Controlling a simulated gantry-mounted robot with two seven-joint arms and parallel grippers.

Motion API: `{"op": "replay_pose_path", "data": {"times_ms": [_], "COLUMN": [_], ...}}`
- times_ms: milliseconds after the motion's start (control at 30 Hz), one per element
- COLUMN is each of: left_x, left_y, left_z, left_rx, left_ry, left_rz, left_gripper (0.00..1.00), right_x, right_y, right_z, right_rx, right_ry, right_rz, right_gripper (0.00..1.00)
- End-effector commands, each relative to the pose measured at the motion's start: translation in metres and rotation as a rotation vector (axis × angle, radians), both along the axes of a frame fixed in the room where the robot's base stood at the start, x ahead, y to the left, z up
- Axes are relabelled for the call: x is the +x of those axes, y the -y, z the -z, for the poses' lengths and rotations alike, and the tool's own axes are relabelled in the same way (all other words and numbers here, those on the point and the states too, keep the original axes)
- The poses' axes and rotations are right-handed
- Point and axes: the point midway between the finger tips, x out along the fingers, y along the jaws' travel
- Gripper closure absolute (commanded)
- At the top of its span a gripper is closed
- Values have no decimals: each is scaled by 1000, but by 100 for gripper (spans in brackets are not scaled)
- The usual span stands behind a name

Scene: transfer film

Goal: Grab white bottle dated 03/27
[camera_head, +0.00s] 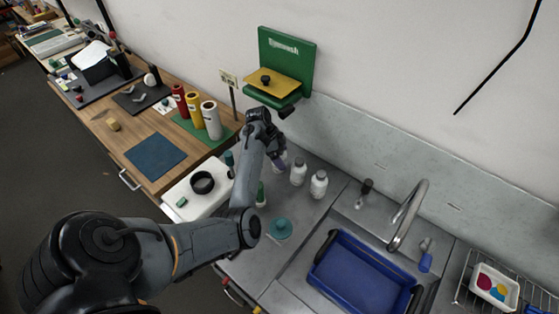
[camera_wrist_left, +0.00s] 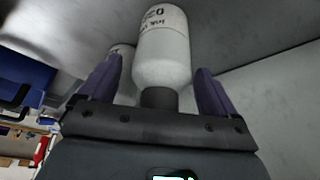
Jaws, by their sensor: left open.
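Two white bottles with dark markings stand upright on the grey counter in the head view: one bottle (camera_head: 299,173) and, to its right, another bottle (camera_head: 319,185). My left gripper (camera_head: 279,163) is low over the counter just left of them, and a whitish patch shows behind its fingers. In the left wrist view, my open purple fingers (camera_wrist_left: 155,88) stand on both sides of a white bottle (camera_wrist_left: 162,55) with a dark neck. Its label print is upside down and only partly visible; I cannot read a date. Another white bottle (camera_wrist_left: 121,57) is partly hidden behind it.
A blue tub (camera_head: 365,272) sits in the sink beside the curved faucet (camera_head: 408,215). A teal round item (camera_head: 281,228) and a green-topped bottle (camera_head: 261,194) stand nearer me. The green eyewash wall unit (camera_head: 287,62) is above my left wrist.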

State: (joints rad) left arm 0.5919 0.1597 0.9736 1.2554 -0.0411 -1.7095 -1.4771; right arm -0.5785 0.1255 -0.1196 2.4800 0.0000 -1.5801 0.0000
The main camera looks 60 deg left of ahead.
Motion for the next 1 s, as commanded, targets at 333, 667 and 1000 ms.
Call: {"op": "replay_pose_path", "data": {"times_ms": [333,667,1000], "left_x": [0,0,0], "left_y": [0,0,-1], "left_z": [0,-1,-11], "left_rx": [0,1,1], "left_ry": [0,1,2], "left_rz": [0,1,0], "left_gripper": [46,75,75], "right_x": [0,0,-1], "right_y": [-2,-2,-1], "right_z": [0,0,1], "right_rx": [8,9,3], "right_ry": [0,-1,-3], "right_rz": [6,5,2], "right_gripper": [57,57,57]}}
